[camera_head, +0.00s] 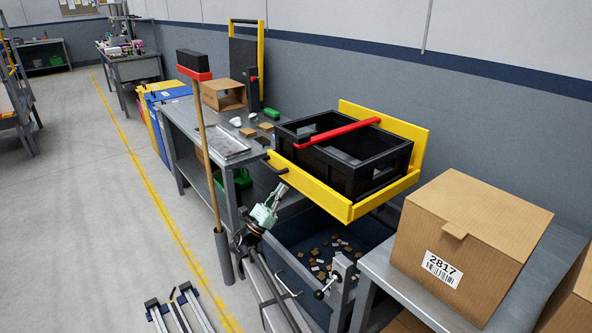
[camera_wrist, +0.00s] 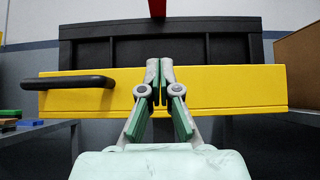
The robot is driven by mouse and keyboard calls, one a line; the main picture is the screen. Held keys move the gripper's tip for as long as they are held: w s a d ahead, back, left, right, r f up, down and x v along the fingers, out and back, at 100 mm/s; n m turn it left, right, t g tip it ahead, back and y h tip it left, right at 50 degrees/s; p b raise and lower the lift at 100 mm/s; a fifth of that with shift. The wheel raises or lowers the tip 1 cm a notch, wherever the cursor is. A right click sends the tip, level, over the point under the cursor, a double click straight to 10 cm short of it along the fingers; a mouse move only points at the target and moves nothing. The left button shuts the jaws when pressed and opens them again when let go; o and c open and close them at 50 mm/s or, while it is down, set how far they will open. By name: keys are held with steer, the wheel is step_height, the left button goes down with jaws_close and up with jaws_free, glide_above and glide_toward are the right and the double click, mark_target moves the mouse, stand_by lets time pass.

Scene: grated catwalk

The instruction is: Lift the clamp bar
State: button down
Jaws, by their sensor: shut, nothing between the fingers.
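The red clamp bar (camera_head: 338,132) lies across the top of a black crate (camera_head: 345,172) held in a yellow frame (camera_head: 310,185). In the wrist view only a short red piece of the bar (camera_wrist: 157,8) shows at the top edge. My gripper (camera_head: 282,188) is low in front of the frame's near yellow side, below the bar. In the wrist view its fingertips (camera_wrist: 159,65) are together and empty, in front of the yellow panel (camera_wrist: 225,85). Whether they touch it I cannot tell. A black handle (camera_wrist: 75,83) sticks out of the panel to their left.
A cardboard box marked 2817 (camera_head: 470,240) stands on a grey bench at the right. A grey worktable (camera_head: 205,125) with small parts stands to the left, with a red-headed pole (camera_head: 205,145) upright beside it. A bin with small pieces (camera_head: 325,250) sits below the frame.

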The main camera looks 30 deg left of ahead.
steer(key=s+r+p+x, duration=0.1)
steer(key=x, duration=0.5)
steer(key=s+r+p+x, duration=0.1)
steer(key=x, duration=0.5)
steer(key=shift+w+a+r+p, duration=0.2)
steer(key=shift+w+a+p, duration=0.05)
steer(key=shift+p, duration=0.05)
